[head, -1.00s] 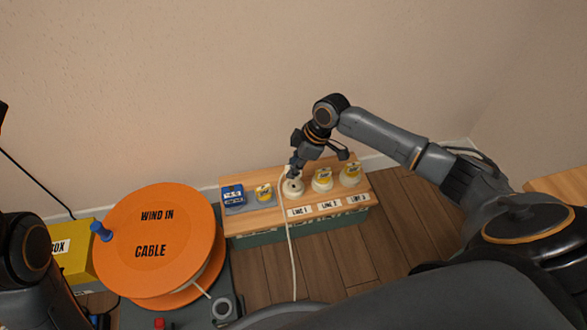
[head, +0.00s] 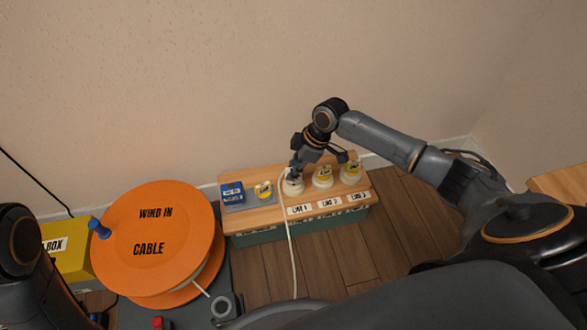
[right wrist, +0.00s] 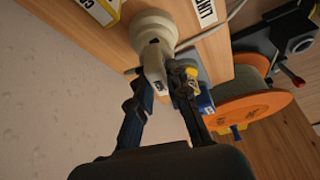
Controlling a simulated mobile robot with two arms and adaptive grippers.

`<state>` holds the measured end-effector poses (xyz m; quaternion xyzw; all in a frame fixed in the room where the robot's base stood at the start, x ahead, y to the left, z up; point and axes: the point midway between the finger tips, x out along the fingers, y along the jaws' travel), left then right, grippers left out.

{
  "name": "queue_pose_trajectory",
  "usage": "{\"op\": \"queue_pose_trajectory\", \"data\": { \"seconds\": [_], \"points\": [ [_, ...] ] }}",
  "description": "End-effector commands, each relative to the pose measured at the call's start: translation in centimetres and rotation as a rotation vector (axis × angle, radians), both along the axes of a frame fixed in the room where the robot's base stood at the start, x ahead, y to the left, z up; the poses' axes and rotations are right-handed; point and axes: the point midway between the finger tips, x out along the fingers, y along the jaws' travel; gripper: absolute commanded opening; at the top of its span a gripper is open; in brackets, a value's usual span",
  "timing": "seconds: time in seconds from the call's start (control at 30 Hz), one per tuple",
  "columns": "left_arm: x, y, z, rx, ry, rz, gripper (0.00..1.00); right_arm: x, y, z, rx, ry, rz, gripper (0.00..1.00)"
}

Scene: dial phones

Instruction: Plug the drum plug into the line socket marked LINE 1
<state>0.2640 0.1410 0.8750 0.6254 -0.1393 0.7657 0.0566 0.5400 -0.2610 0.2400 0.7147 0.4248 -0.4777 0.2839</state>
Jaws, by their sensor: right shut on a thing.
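My right gripper (head: 293,170) is over the white round socket (head: 292,187) behind the left label, which reads LINE 1 (head: 301,209). In the right wrist view, my right gripper (right wrist: 160,85) is shut on the pale drum plug (right wrist: 153,62). The plug points at the white socket (right wrist: 153,28) and its front meets it; I cannot tell how deep it sits. A pale cable (head: 291,245) runs from the plug area down the front of the bench. The orange cable drum (head: 150,240) stands at the left. My left gripper is out of view.
Two more white sockets with yellow tagged plugs (head: 323,177) (head: 351,172) stand to the right on the wooden bench (head: 265,217). A wall rises behind.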

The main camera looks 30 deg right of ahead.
Motion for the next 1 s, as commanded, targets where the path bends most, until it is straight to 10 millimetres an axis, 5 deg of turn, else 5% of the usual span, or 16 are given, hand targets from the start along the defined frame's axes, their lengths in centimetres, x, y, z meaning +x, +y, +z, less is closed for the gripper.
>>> {"op": "queue_pose_trajectory", "data": {
  "seconds": [0.77, 0.8, 0.9, 1.0],
  "points": [
    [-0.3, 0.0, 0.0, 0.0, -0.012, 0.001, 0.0, 0.0, 0.0, -1.6, 0.0, 0.001, 0.0, 0.0],
    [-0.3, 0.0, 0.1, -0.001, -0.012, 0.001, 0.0, 0.0, 0.0, -1.6, 0.0, 0.001, 0.0, 0.2],
    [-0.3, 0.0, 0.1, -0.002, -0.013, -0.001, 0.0, 0.0, 0.0, -1.5, 0.0, 0.001, 0.0, 0.4],
    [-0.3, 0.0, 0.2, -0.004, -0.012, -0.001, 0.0, 0.0, 0.0, -1.5, 0.0, 0.001, 0.0, 0.42]
  ]
}}
